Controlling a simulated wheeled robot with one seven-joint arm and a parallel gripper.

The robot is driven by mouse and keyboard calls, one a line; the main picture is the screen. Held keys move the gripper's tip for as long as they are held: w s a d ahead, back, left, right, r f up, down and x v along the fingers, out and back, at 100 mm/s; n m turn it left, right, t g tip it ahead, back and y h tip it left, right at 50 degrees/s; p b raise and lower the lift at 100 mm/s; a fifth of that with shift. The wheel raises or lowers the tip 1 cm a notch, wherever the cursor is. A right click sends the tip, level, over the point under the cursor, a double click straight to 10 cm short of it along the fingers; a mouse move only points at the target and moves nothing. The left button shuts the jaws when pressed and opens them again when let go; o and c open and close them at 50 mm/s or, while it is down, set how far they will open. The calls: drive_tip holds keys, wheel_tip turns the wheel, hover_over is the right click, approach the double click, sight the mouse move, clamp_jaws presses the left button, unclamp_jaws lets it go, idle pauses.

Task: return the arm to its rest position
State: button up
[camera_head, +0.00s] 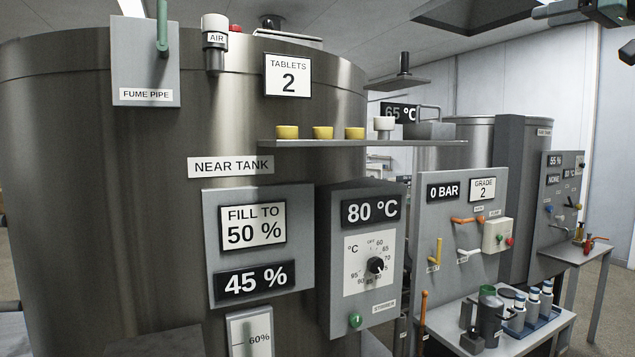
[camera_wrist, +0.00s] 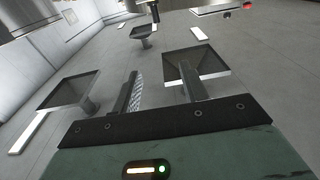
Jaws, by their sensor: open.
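My gripper (camera_wrist: 160,88) shows in the wrist view, with its dark fingers apart and nothing between them. Its green-grey body with a lit strip fills the bottom of that view. The wrist camera looks toward the grey ceiling, with white lamp strips and dark square hoods beyond the fingers. In the head view, a dark part of my arm (camera_head: 606,10) shows at the top right corner, high and clear of the tanks and panels. The rest of the arm is out of that view.
The near tank (camera_head: 120,190) fills the left, with a shelf (camera_head: 300,145) of yellow cups on it. A control box (camera_head: 362,260) reads 80 °C. A valve panel (camera_head: 435,210) and a low table (camera_head: 450,328) with bottles stand right. Floor is open at far right.

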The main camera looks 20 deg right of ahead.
drive_tip(key=w+a+f+m+t+h+b, duration=0.1)
drive_tip(key=w+a+f+m, duration=0.1)
drive_tip(key=w+a+f, duration=0.55)
drive_tip(key=w+a+f+m+h+b, duration=0.1)
drive_tip(key=w+a+f, duration=0.3)
drive_tip(key=w, duration=0.6)
drive_tip(key=w+a+f+g+b, duration=0.1)
drive_tip(key=a+f+g, duration=0.1)
drive_tip(key=a+f, duration=0.65)
drive_tip(key=w+a+f+g+b, duration=0.1)
drive_tip(key=w+a+f+g, duration=0.3)
drive_tip(key=f, duration=0.8)
drive_tip(key=s+a+f+n+g+y+b, duration=0.1)
drive_tip(key=s+a+f+n+g, duration=0.15)
drive_tip(key=s+a+f, duration=0.65)
drive_tip(key=s+a+f+n+g+y, duration=0.15)
drive_tip(key=s+a+f+g, duration=0.25)
drive_tip(key=s+a+f, duration=0.6)
drive_tip(key=s+f+n+g+h, duration=0.1)
drive_tip(key=s+f+n+g, duration=0.1)
drive_tip(key=s+f, duration=0.4)
drive_tip(key=s+a+f+n+g+h+b, duration=0.1)
drive_tip(key=s+f+n+g, duration=0.2)
drive_tip(key=s, duration=0.8)
wheel_tip(320, 180, down, 3)
drive_tip(key=shift+s+a+r+n+g, duration=0.15)
drive_tip(key=shift+a+n+g, duration=0.15)
drive_tip(key=shift+g, duration=0.85)
